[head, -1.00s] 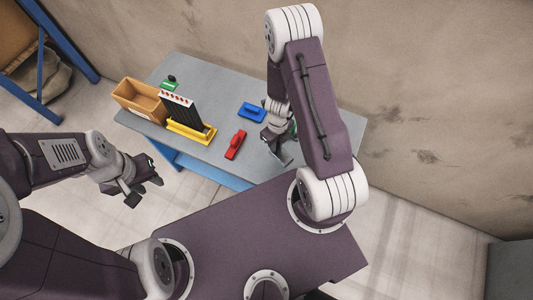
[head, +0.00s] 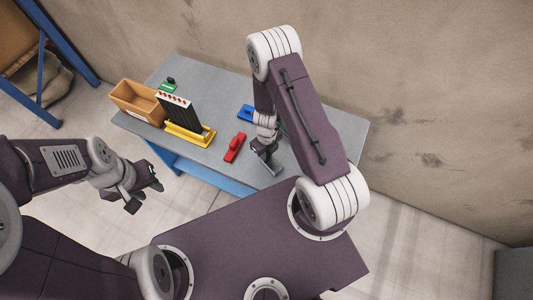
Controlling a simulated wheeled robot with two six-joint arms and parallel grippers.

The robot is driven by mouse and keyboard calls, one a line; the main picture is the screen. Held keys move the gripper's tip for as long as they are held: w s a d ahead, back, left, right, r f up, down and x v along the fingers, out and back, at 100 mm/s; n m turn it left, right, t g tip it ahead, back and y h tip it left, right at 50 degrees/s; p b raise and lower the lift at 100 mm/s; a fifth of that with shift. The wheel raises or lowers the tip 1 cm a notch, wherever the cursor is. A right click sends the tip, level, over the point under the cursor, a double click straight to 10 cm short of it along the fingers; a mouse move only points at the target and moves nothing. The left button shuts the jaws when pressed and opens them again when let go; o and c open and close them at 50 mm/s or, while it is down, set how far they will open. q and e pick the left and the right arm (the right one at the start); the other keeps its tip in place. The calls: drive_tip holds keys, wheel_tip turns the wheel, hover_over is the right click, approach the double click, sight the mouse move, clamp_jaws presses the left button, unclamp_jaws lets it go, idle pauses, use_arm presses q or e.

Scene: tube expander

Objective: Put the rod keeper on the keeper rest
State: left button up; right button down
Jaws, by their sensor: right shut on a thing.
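My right gripper (head: 267,166) is low over the right part of the table, right of the red block (head: 235,148). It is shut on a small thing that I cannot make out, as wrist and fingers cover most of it. I cannot tell for sure which piece is the rod keeper or the keeper rest. The blue block (head: 245,112) is partly hidden by my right arm. A bit of green (head: 282,127) shows beside that arm. My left gripper (head: 146,193) is open and empty, off the table's front left.
A yellow tray (head: 206,137) holds a black rack (head: 182,114) with a red-dotted white top. An orange bin (head: 138,101) and a green piece (head: 167,87) with a black knob stand at the back left. The grey table (head: 335,125) is clear at the right.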

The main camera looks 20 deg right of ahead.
drive_tip(key=c, duration=1.4)
unclamp_jaws()
drive_tip(key=shift+o, duration=0.6)
drive_tip(key=shift+w, duration=0.1)
